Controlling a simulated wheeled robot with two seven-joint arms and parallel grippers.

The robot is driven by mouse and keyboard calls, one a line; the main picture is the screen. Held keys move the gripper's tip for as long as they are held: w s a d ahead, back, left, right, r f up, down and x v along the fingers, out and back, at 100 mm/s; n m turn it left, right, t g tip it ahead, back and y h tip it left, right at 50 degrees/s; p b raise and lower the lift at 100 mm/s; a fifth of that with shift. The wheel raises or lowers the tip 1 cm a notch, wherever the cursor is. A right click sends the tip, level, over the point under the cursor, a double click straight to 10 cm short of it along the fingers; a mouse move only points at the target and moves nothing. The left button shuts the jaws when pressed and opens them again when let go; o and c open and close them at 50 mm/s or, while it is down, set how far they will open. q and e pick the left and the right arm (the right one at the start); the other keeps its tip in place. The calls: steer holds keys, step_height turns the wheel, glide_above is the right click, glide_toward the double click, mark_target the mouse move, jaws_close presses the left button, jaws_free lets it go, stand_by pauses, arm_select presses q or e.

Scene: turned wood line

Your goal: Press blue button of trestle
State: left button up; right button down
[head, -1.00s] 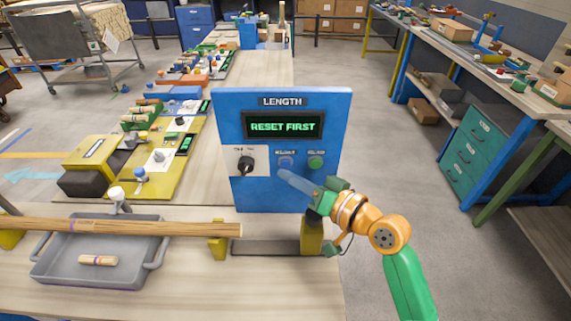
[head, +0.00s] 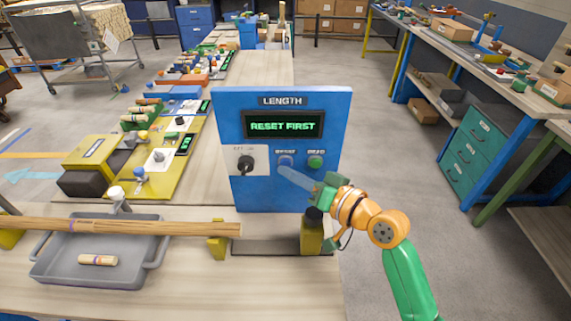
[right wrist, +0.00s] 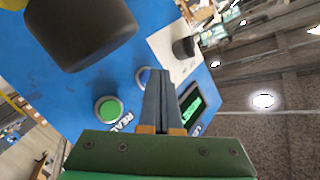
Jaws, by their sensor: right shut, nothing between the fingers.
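The blue panel (head: 240,196) labelled LENGTH stands upright on the table, its screen (head: 283,125) reading RESET FIRST. The blue button (head: 286,159) is below the screen, left of the green button (head: 316,161). My right gripper (head: 281,169) is shut and empty, its fingertips just below the blue button in the head view. In the right wrist view the fingers (right wrist: 158,76) partly cover the blue button (right wrist: 142,76); the green button (right wrist: 107,110) shows beside them. I cannot tell whether the fingertips touch the blue button. My left gripper is not in view.
A black knob (head: 246,164) on a white plate is left of the buttons. A long wooden bar (head: 180,228) lies across yellow supports above a grey tray (head: 60,265) holding a short wooden piece (head: 98,260). A yellow post (head: 312,237) with a dark top stands below my right gripper.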

steer(key=shift+w, duration=0.35)
stand_by(0.7)
steer(key=shift+s, duration=0.1)
steer(key=shift+s+p, duration=0.35)
steer(key=shift+s, duration=0.35)
steer(key=s+p, duration=0.2)
steer(key=s, duration=0.3)
stand_by(0.3)
stand_by(0.7)
